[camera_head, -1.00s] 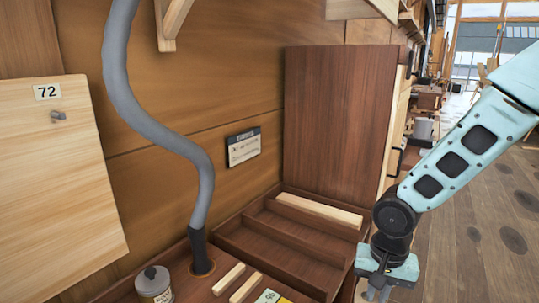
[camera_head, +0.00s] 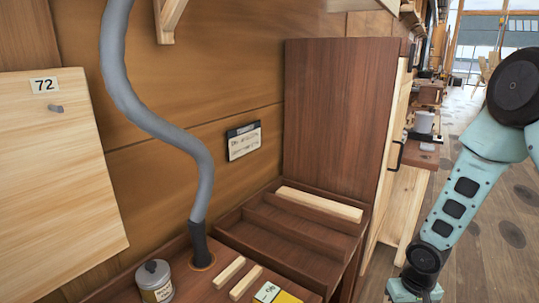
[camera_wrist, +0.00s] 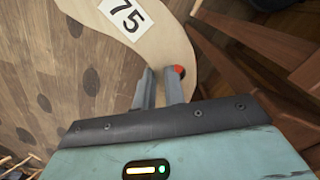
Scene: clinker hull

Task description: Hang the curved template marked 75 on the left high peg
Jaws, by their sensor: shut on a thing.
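The curved template marked 75 (camera_wrist: 165,42) shows in the wrist view as a pale wooden piece with a white label. My gripper (camera_wrist: 160,78) is shut on the template near its edge, beside a small red-orange spot. The template hangs over the plank floor in that view, and its far end is cut off by the frame. In the head view my gripper (camera_head: 412,292) is at the bottom edge, right of the bench, with its fingers out of frame. I cannot tell whether this is the high peg.
A grey hose (camera_head: 150,125) rises from the bench. A tin (camera_head: 154,281), wooden strips (camera_head: 245,282) and a yellow-edged card (camera_head: 275,294) lie on the bench. A tall brown cabinet (camera_head: 335,110) stands behind the compartmented tray (camera_head: 290,232). Floor at right is open.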

